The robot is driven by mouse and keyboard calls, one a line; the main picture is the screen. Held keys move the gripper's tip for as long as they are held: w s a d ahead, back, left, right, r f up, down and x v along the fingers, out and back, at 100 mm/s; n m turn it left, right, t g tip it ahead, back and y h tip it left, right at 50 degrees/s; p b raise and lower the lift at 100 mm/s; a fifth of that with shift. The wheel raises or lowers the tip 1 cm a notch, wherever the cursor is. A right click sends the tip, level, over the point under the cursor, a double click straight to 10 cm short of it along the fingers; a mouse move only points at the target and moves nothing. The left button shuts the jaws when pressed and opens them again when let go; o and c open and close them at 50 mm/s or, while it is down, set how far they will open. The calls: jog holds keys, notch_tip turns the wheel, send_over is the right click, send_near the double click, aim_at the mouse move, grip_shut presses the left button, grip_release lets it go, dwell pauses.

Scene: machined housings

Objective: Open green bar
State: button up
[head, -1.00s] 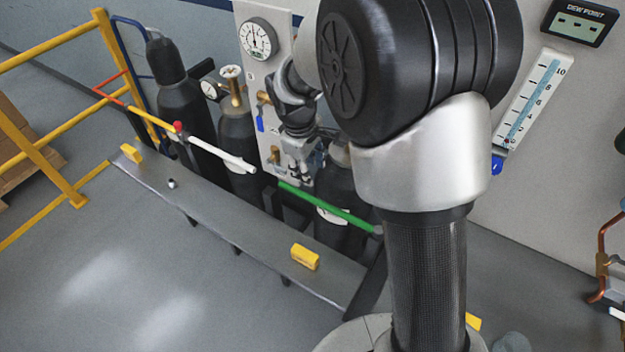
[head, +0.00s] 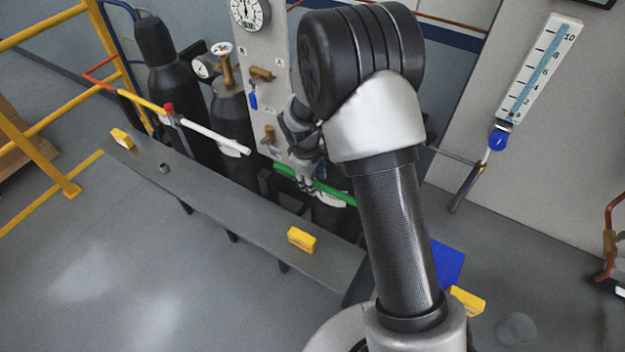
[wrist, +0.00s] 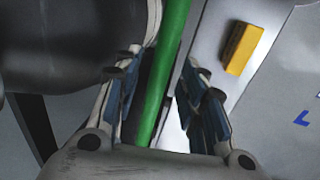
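The green bar (head: 335,193) runs level in front of the gas cylinders, below the valve panel, in the head view. Its right end is hidden behind my arm. In the wrist view the green bar (wrist: 166,75) passes lengthwise between the two fingers. My gripper (wrist: 158,80) is open, with a finger on either side of the bar and a gap visible to the right one. In the head view my gripper (head: 302,178) is at the bar's left part, partly hidden by my wrist.
A yellow and white bar (head: 205,135) with a red joint (head: 169,108) lies left of the green one. A grey ledge (head: 215,205) with yellow blocks (head: 301,240) runs in front. Dark cylinders (head: 168,85) and the valve panel (head: 262,95) stand behind. Yellow railing (head: 50,45) is far left.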

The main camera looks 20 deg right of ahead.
jog(key=shift+f, duration=0.1)
jog(key=shift+c, duration=0.4)
grip_shut()
dwell(0.3)
